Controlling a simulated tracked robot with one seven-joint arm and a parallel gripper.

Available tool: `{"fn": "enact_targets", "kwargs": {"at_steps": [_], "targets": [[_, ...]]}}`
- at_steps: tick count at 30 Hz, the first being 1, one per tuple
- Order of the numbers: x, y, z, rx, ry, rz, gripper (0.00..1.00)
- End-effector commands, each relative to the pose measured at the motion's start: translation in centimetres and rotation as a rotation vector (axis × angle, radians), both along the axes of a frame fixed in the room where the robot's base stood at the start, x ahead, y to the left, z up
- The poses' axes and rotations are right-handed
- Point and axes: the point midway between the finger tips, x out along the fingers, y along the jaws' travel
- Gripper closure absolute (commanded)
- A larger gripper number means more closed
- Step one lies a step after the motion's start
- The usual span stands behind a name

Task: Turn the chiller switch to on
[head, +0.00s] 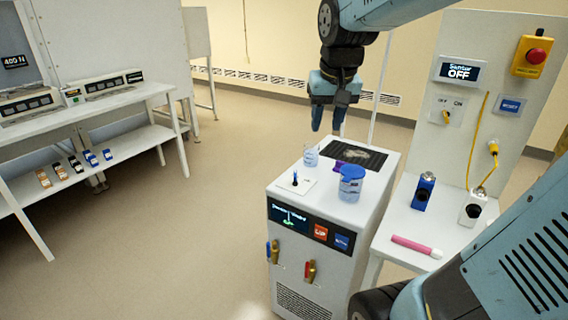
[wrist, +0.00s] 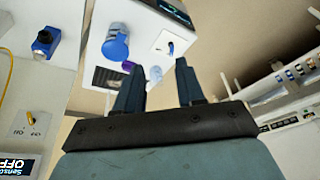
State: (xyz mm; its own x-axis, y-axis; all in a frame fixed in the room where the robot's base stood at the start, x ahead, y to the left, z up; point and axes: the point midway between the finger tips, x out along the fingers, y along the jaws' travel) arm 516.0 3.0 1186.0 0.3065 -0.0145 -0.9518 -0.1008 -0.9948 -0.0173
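The white cabinet (head: 330,240), which looks like the chiller, has a dark front panel with a lit display (head: 289,218); its text is too small to read surely. A small white plate with a dark-blue toggle switch (head: 295,181) is on its top at the front left. The toggle also shows in the wrist view (wrist: 171,47); its labels and setting are not readable. My gripper (head: 328,125) is open and empty, pointing down above the back of the cabinet top, apart from the toggle. Its two spread fingers show in the wrist view (wrist: 157,78).
A clear beaker (head: 311,156) and a blue-lidded jar (head: 350,184) stand near the toggle. A dark plate (head: 358,157) lies behind. At right, a panel has a yellow OFF/ON switch (head: 447,116) and a display reading OFF (head: 460,72). Floor at left is clear.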

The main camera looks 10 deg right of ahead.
Motion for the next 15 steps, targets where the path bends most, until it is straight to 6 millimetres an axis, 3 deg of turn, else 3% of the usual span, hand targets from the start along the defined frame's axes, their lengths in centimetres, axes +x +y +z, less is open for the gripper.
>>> {"fn": "enact_targets", "kwargs": {"at_steps": [8,15], "targets": [[7.2,0.0,-2.0,0.013,0.097,-0.054,0.62],[13.1,0.1,-4.9,0.025,0.177,-0.099,0.62]]}}
